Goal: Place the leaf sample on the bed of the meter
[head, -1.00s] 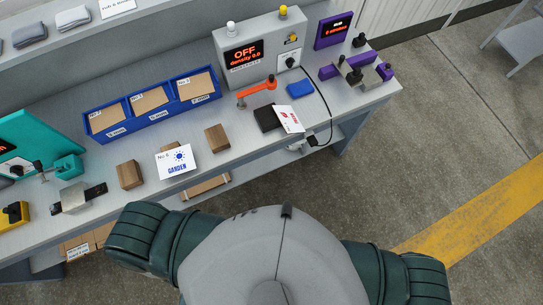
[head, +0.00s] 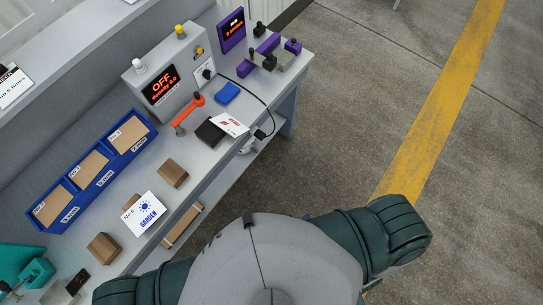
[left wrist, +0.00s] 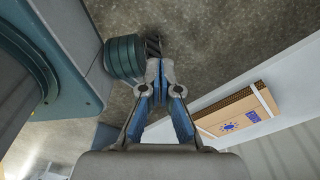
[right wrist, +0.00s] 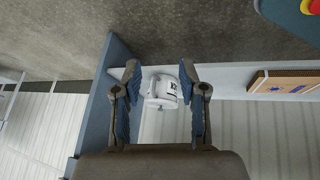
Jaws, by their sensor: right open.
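The grey meter (head: 165,85) stands on the bench in the head view, its display reading "OFF density 0.0". An orange arm (head: 188,113) is in front of it, beside a black pad (head: 210,133). A white card with red print (head: 230,124) lies partly over the pad's edge. I cannot tell which thing is the leaf sample. In the right wrist view, my right gripper (right wrist: 159,72) is open and empty, with a white round object (right wrist: 162,91) visible beyond it. In the left wrist view, my left gripper (left wrist: 161,66) has its fingertips together with nothing seen between them.
A blue three-bin tray (head: 92,177), wooden blocks (head: 172,173) and a "No 6 GARDEN" card (head: 143,213) are on the bench. A blue pad (head: 227,93) and a purple device (head: 272,45) are at the far end. A cable runs near the card. Open floor lies right.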

